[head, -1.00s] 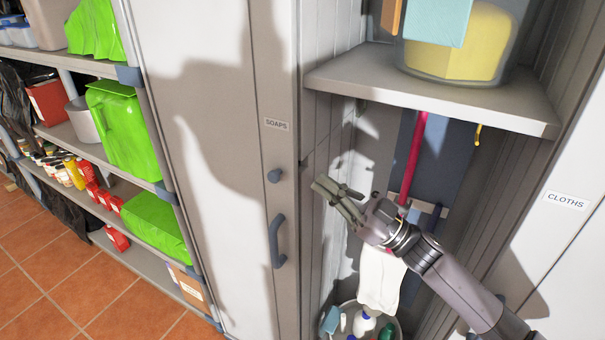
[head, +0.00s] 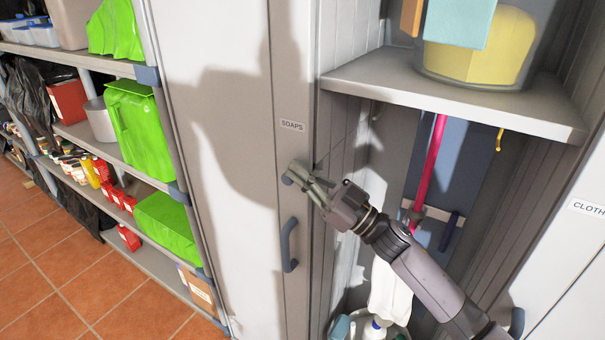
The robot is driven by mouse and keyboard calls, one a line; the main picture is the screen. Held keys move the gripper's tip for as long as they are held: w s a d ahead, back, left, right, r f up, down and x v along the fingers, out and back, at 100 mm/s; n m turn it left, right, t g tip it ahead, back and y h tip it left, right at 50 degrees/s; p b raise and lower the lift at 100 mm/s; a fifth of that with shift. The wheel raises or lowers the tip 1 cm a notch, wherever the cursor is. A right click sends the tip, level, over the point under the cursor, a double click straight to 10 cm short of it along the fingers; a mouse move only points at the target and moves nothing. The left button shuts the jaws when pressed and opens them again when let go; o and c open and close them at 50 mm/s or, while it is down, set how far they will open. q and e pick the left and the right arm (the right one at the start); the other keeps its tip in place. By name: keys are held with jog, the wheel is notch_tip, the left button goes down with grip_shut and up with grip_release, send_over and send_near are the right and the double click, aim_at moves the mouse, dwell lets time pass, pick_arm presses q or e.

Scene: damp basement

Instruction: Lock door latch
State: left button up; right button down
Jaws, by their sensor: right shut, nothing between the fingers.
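The cabinet door labelled SOAPS (head: 230,130) stands shut on the left, with a blue-grey curved handle (head: 288,245) on its grey edge strip. The latch, a small round blue-grey knob (head: 286,180), sits above the handle and below the label, and my gripper partly covers it. My right gripper (head: 300,176) is shut and empty, its fingertips at the knob. I cannot tell whether the fingertips touch it. My left gripper is out of view.
The open compartment on the right has a shelf (head: 450,92) with a container of yellow stuff, a red pole (head: 435,160), a yellow hook (head: 499,139) and a white cloth (head: 390,292). A CLOTHS door (head: 560,250) is at right. Shelves with green bags (head: 135,130) stand left.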

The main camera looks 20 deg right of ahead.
notch_tip(320, 180, down, 4)
jog(key=shift+r+b, duration=0.25)
jog(key=shift+b, duration=0.8)
jog(key=v, duration=0.7)
jog(key=shift+s+d, duration=0.2)
jog(key=shift+f, duration=0.15)
